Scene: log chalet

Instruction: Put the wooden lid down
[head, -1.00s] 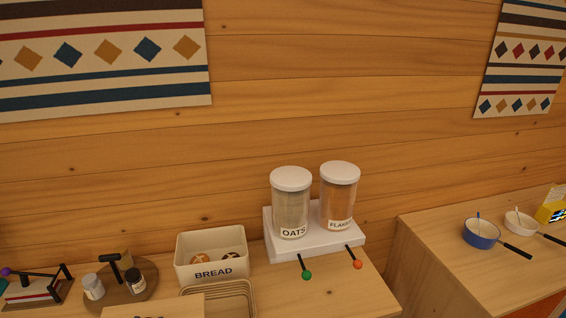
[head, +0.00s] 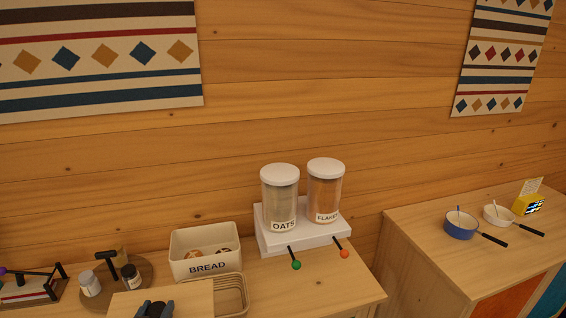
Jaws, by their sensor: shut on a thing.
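The wooden lid (head: 192,294) is a flat, pale wooden panel at the bottom left of the head view, cut off by the lower edge. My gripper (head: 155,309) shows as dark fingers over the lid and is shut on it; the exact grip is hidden. The lid looks roughly level. It covers part of the wire basket, and I cannot tell its height above the counter.
The open BREAD box (head: 207,262) holds round items behind the lid. A wire basket (head: 232,292) is right of the lid, and a round tray (head: 137,270) with jars is left. OATS and FLAKES dispensers (head: 302,240) stand right. Counter (head: 335,287) at front right is clear.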

